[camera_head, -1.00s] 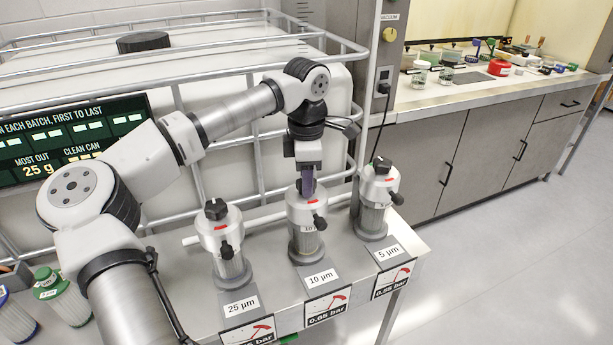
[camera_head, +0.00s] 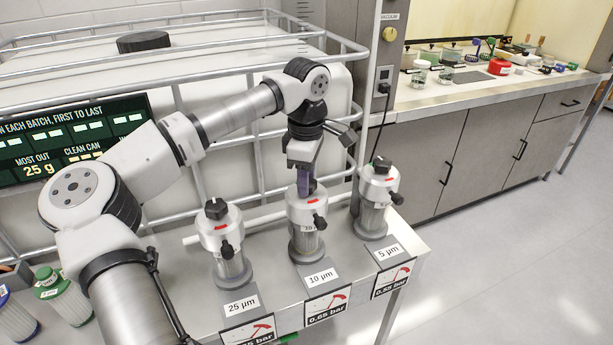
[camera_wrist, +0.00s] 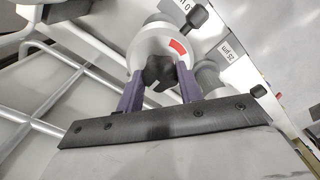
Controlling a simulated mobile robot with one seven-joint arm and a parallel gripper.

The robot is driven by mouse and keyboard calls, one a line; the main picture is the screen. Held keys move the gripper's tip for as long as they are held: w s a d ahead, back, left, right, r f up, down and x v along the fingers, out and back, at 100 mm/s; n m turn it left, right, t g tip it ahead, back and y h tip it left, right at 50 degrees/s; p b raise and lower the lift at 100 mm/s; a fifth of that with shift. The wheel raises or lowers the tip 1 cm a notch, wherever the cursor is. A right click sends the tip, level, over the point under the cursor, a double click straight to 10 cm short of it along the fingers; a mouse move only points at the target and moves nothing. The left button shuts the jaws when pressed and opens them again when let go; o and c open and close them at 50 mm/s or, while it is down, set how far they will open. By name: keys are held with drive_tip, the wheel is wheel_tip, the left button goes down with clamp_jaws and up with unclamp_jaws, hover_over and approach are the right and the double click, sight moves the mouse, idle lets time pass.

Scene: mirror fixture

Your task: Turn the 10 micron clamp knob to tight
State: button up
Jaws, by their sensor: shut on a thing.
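The 10 micron filter housing (camera_head: 306,212) stands in the middle of three on the metal bench, behind its "10 µm" label (camera_head: 320,278). Its white cap has a red mark and a black side handle. My gripper (camera_head: 306,186) points down onto the top of this housing and hides the clamp knob in the head view. In the wrist view, the black lobed clamp knob (camera_wrist: 158,72) sits between the two purple fingers of my gripper (camera_wrist: 158,80), which is shut on it. The red mark (camera_wrist: 179,48) on the cap shows beside the knob.
The 25 micron housing (camera_head: 220,237) stands to the left and the 5 micron housing (camera_head: 378,195) to the right, both close to my gripper. A railed white tank (camera_head: 230,95) stands behind. Pressure cards (camera_head: 326,308) line the bench's front edge.

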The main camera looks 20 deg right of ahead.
drive_tip(key=o, duration=1)
wheel_tip(320, 180, up, 14)
drive_tip(key=b, duration=0.1)
drive_tip(key=shift+f, duration=0.1)
